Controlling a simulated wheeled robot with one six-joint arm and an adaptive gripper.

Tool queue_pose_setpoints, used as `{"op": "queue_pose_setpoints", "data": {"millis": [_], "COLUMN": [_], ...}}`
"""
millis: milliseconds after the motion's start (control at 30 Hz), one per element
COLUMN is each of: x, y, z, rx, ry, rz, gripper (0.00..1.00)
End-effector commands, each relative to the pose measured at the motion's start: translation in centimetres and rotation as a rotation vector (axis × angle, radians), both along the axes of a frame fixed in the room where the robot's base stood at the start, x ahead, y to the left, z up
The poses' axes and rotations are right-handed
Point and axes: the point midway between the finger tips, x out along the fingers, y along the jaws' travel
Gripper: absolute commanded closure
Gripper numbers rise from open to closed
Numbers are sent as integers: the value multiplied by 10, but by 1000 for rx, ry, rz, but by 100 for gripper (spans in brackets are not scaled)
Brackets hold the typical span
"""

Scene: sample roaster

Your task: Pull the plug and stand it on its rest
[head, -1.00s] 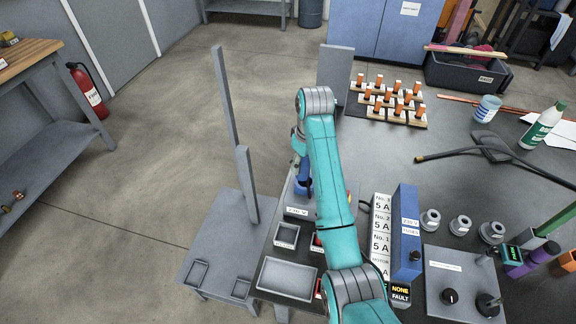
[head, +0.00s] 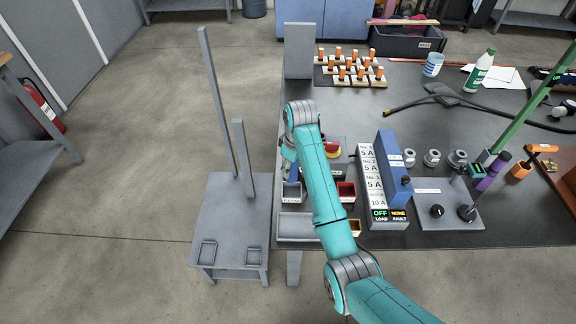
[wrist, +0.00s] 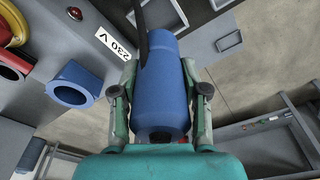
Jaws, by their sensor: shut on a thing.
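My gripper (wrist: 160,108) is shut on the blue plug (wrist: 160,85) in the wrist view, one finger on each side of its body. A dark cable runs up from the plug's far end. A blue socket (wrist: 82,74) stands on the grey panel to the left, with its round opening empty and the plug apart from it. A 230 V label (wrist: 114,45) is beside the socket. In the head view my gripper (head: 288,172) is at the table's left edge, partly behind my teal arm, and the plug is hard to make out. I cannot tell which part is the plug's rest.
A grey stand (head: 230,220) with two tall posts adjoins the table's left side. A red bin (head: 346,192) and a blue upright box (head: 394,170) are right of my arm. A grey upright plate (head: 299,50) stands at the table's back left corner.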

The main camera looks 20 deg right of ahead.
Motion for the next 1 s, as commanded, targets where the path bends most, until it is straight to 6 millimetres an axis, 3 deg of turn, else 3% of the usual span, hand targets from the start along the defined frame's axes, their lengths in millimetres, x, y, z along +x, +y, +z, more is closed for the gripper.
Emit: {"op": "queue_pose_setpoints", "data": {"millis": [167, 700, 1000], "x": [0, 0, 0], "y": [0, 0, 0], "z": [-6, -51, -58], "rx": [0, -1, 0], "ry": [1, 1, 0], "rz": [0, 0, 0], "gripper": [98, 98, 98]}}
